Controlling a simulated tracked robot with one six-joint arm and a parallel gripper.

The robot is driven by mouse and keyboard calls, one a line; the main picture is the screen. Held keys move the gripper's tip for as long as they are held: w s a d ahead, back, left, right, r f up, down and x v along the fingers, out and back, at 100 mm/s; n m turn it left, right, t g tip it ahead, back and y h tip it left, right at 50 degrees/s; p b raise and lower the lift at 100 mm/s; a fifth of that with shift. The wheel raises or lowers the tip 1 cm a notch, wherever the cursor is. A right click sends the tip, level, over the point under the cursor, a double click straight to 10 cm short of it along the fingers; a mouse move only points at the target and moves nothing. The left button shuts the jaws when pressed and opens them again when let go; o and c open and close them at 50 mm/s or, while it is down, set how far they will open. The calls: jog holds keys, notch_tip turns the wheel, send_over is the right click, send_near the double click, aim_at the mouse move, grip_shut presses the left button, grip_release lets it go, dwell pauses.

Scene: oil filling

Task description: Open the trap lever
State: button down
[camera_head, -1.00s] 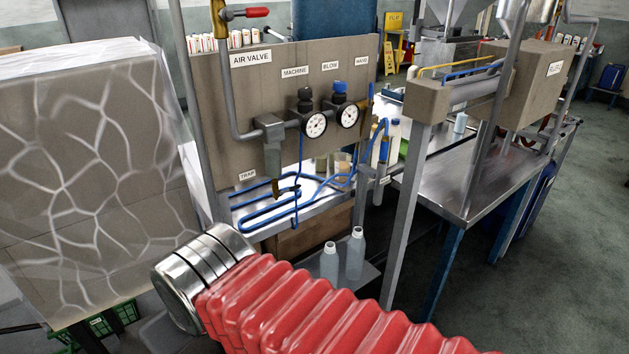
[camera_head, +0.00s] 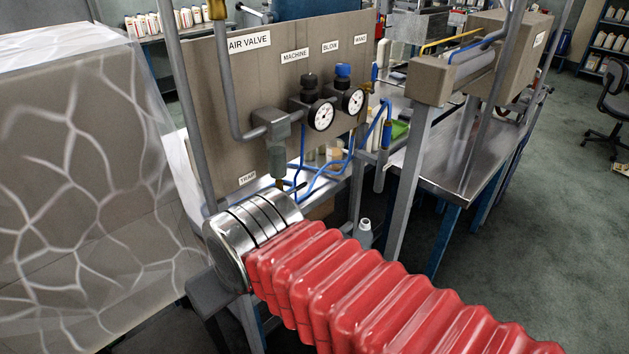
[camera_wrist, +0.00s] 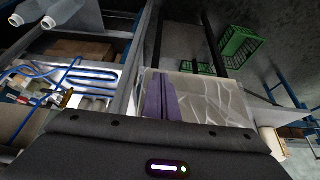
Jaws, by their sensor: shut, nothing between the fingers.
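The TRAP label (camera_head: 247,178) is on the grey-brown panel (camera_head: 225,90). Beside it, a grey trap body (camera_head: 275,160) hangs from the pipework, with a brass fitting at its lower end (camera_head: 278,183). The lever itself is too small to make out clearly, and my arm's silver wrist partly covers the area below. In the wrist view, a brass fitting (camera_wrist: 65,98) with a red part shows at the left, near the blue tubing. My gripper (camera_wrist: 161,96) shows in the wrist view as purple fingers, shut and empty, apart from the fitting and to its right. It is hidden in the head view.
Two gauges (camera_head: 321,115) and a blue knob (camera_head: 343,70) are on the panel. Blue tubing (camera_wrist: 95,75) runs beside the fitting. A bottle (camera_head: 365,233) stands below. A wrinkled translucent sheet (camera_head: 80,180) fills the left. Green crates (camera_wrist: 238,46) lie on the floor.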

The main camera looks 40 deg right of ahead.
dwell(0.4)
jog(key=w+d+f+m+y, duration=0.1)
jog(key=w+d+f+m, duration=0.25)
jog(key=d+m, duration=0.55)
jog(key=w+d+f+m, duration=0.2)
jog(key=w+d+m, duration=0.3)
jog(key=m, duration=0.7)
jog(key=s+d+r+m+t, duration=0.2)
jog(key=d+r+m, duration=0.2)
jog(key=d+m, duration=0.3)
jog(key=s+d+r+m+t, duration=0.3)
jog(key=d+m, duration=0.4)
jog(key=d, duration=0.4)
jog(key=shift+d+r+m+t+h, duration=0.3)
jog(key=shift+d+r+m+h, duration=0.1)
jog(key=shift+r, duration=0.45)
jog(key=shift+w+a, duration=0.1)
jog(key=shift+w, duration=0.05)
